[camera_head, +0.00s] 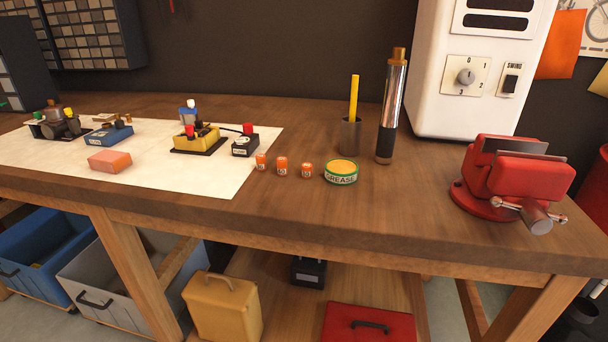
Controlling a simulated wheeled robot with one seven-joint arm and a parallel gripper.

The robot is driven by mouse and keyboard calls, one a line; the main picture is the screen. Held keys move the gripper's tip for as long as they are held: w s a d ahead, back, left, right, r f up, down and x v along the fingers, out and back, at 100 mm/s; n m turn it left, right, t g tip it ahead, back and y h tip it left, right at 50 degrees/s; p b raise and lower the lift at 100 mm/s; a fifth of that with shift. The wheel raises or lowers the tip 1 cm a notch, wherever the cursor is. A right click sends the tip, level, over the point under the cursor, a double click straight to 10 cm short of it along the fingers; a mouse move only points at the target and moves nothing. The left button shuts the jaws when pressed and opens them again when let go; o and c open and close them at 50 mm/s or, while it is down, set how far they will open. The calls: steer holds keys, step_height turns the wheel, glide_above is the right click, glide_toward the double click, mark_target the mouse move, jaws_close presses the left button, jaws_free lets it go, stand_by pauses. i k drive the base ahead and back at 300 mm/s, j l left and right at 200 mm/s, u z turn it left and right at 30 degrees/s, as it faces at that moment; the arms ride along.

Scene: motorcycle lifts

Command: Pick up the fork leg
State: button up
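The fork leg (392,106) stands nearly upright on the wooden workbench, right of centre. It has a gold cap at the top, a shiny chrome tube and a black lower part. A dark cup (350,136) holding a yellow stick (354,98) stands just left of it, with a small gap between them. My gripper is not in view.
A grease tin (341,172) and several small orange items (282,166) lie in front-left of the fork leg. A white machine (478,70) stands behind right, and a red vise (510,177) at right. The bench (420,215) is clear in front.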

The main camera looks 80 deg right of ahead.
mark_target(395, 74)
steer(key=i+l, duration=0.1)
steer(key=i, duration=0.3)
steer(key=i+z, duration=0.15)
steer(key=z, duration=0.2)
steer(key=i+z, duration=0.15)
steer(key=z, duration=0.2)
steer(key=i+z, duration=0.15)
steer(key=z, duration=0.2)
